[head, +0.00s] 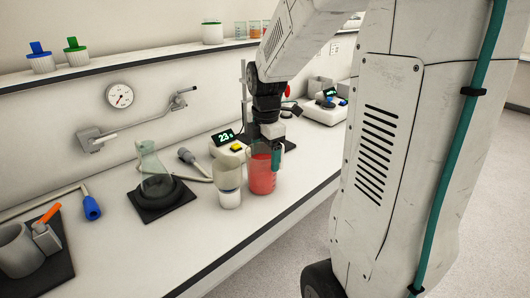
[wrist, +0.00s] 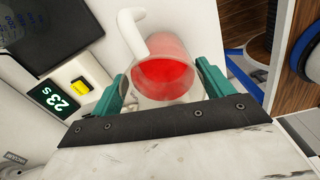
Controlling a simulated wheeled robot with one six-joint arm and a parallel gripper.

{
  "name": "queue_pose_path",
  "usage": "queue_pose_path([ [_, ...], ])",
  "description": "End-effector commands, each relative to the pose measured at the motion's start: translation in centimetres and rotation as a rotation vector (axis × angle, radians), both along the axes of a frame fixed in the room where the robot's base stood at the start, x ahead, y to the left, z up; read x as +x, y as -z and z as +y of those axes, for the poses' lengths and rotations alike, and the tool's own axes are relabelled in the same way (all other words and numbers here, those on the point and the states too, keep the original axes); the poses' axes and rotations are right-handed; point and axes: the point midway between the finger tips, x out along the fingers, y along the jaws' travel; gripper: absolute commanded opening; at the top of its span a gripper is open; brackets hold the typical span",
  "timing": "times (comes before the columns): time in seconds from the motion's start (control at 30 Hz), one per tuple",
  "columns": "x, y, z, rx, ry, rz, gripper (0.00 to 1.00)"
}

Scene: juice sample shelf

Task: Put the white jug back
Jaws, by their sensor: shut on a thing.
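My gripper (head: 276,158) reaches down at the jug of red juice (head: 262,176) on the front part of the bench. In the wrist view, its teal fingers (wrist: 163,82) are on either side of this clear jug (wrist: 165,75), and a white curved piece like a handle (wrist: 133,32) meets its rim. The jug is upright; I cannot tell whether its base touches the bench. I cannot make out a plain white jug in my grip.
A timer reading 23 (head: 223,137) with a yellow button stands behind the jugs. A flask (head: 155,175) sits on a black plate to the left. A wall shelf (head: 130,62) holds capped jars and small beakers. The bench front edge (head: 270,222) is close to the jugs.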

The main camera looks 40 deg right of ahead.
Motion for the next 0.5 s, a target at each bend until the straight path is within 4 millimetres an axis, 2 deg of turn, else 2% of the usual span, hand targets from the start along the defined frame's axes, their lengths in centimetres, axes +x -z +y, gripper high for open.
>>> queue_pose_path([
  [0.03,0.0,0.2,0.0,0.000,0.000,0.000,0.39],
  [0.07,0.0,0.2,0.0,0.000,0.000,0.000,0.88],
  [0.1,0.0,0.1,0.0,0.000,0.000,0.000,0.99],
  [0.37,0.0,0.0,0.0,0.000,0.000,0.000,1.00],
  [0.5,0.0,-1.4,0.0,-0.001,0.000,-0.003,1.00],
])
